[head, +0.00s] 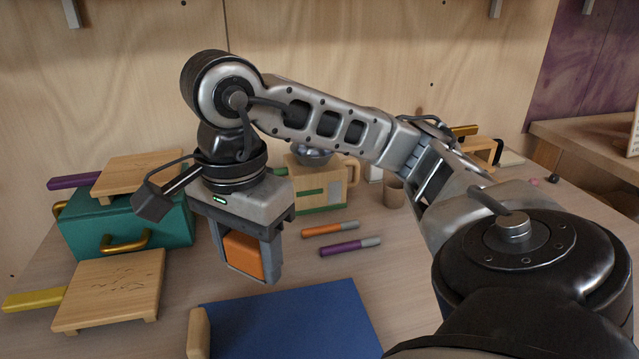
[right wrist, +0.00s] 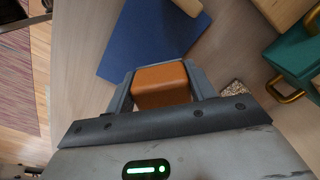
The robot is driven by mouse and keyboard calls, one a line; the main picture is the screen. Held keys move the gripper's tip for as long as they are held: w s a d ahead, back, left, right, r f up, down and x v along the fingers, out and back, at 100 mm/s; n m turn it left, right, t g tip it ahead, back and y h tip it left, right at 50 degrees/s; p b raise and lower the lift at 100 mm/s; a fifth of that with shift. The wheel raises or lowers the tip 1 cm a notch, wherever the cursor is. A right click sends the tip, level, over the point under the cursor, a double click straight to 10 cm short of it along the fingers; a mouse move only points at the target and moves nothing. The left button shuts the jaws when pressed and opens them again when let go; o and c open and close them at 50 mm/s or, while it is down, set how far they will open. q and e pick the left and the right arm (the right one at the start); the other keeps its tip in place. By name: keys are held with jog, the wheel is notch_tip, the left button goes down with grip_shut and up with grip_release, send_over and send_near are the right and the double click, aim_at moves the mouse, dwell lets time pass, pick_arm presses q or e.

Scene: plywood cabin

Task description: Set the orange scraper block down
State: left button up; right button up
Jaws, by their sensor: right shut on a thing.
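The orange scraper block (head: 243,256) is between the fingers of my right gripper (head: 247,272), which is shut on it. My left gripper is not in view.
The blue mat (head: 290,325) lies at the front. A teal box (head: 85,232) with gold handles and wooden boards (head: 115,285) stand left. Orange and purple markers (head: 330,229), a wooden toaster-like box (head: 330,190) and a cup (head: 393,193) are behind. Bare table shows between markers and mat.

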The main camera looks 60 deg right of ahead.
jog(key=w+d+f, duration=0.2)
jog(key=w, duration=0.1)
jog(key=w+d+f+b, duration=0.1)
jog(key=w+d+f, duration=0.5)
jog(key=shift+w, duration=0.15)
jog(key=shift+w+d+f, duration=0.35)
jog(key=shift+w+f, duration=0.1)
jog(key=shift+f, duration=0.2)
jog(key=shift+w+d+f+b, duration=0.15)
jog(key=shift+f+b, duration=0.2)
jog(key=shift+f, duration=1.35)
jog(key=shift+f, duration=0.2)
jog(key=o, duration=1)
jog(key=shift+c, duration=0.2)
jog(key=shift+r, duration=0.1)
